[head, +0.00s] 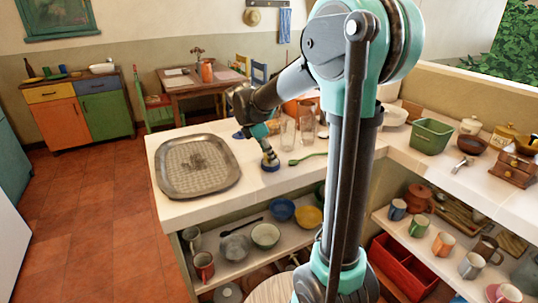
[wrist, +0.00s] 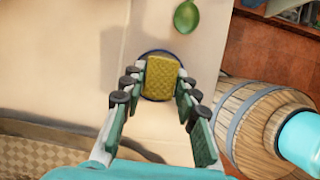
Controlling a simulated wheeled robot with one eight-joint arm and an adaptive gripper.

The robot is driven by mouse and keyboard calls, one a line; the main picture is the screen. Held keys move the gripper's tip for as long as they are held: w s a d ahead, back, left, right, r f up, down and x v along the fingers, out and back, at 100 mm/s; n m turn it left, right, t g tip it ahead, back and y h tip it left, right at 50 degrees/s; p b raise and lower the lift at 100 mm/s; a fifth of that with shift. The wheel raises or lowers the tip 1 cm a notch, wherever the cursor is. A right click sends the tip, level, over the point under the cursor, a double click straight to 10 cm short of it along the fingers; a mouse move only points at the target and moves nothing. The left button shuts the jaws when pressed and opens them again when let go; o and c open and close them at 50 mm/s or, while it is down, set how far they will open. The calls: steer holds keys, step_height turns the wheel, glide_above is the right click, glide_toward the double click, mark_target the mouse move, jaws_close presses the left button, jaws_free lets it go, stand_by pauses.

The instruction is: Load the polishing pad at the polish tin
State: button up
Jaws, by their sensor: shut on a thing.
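My gripper (wrist: 160,82) is shut on a yellow textured polishing pad (wrist: 160,74), held between its fingertips. The round polish tin with a dark blue rim (wrist: 159,53) lies directly beneath the pad in the wrist view, and the pad hides most of it. In the head view my gripper (head: 267,153) points down at the blue tin (head: 270,167), near the front edge of the pale counter. The pad is at or just above the tin; I cannot tell whether they touch.
A large metal tray (head: 172,186) with a dark smudged patch sits left on the counter (head: 160,150). A green spoon (head: 303,159) lies right of the tin, with clear glasses (head: 288,133) behind. Bowls and mugs fill the shelf below. A wooden barrel (wrist: 250,120) shows in the wrist view.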

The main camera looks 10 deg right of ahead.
steer(key=shift+r, duration=3.45)
